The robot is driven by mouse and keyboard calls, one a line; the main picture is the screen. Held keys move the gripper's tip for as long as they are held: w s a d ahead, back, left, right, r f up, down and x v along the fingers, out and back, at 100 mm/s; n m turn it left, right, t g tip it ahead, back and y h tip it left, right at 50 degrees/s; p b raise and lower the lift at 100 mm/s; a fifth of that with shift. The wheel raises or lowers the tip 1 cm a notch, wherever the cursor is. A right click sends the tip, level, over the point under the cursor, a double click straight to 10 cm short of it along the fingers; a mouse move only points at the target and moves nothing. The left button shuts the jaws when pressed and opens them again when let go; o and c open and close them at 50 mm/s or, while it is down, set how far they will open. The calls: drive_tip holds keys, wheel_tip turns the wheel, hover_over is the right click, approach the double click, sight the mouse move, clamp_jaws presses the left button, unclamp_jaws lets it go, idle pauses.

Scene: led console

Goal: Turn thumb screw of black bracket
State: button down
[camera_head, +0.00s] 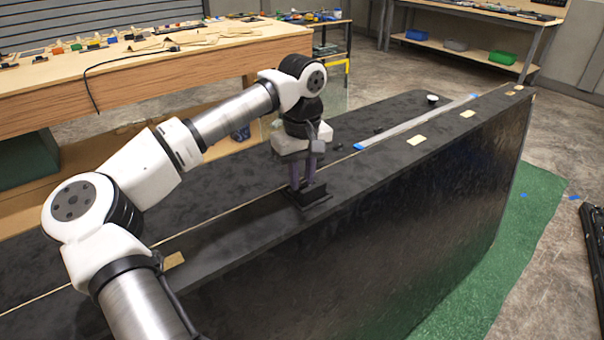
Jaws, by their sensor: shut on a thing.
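The black bracket (314,200) sits on the top edge of the large dark console (400,240), near the middle of the view. My gripper (302,190) points straight down over the bracket, and its fingertips are at the bracket. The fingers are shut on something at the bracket. The thumb screw is too small and too hidden by the fingers to make out.
A wooden workbench (200,70) with small parts stands behind at left. A shelf table (470,40) stands at the back right. A green mat (530,220) lies on the floor.

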sight(302, 183)
drive_tip(key=shift+w+r+m, duration=0.1)
drive_tip(key=shift+r+m, duration=0.1)
drive_tip(key=shift+m, duration=0.5)
drive_tip(key=c, duration=1.2)
unclamp_jaws()
drive_tip(key=shift+f, duration=0.15)
wheel_tip(302, 183, up, 14)
drive_tip(key=shift+b, duration=0.45)
drive_tip(key=shift+f, duration=0.15)
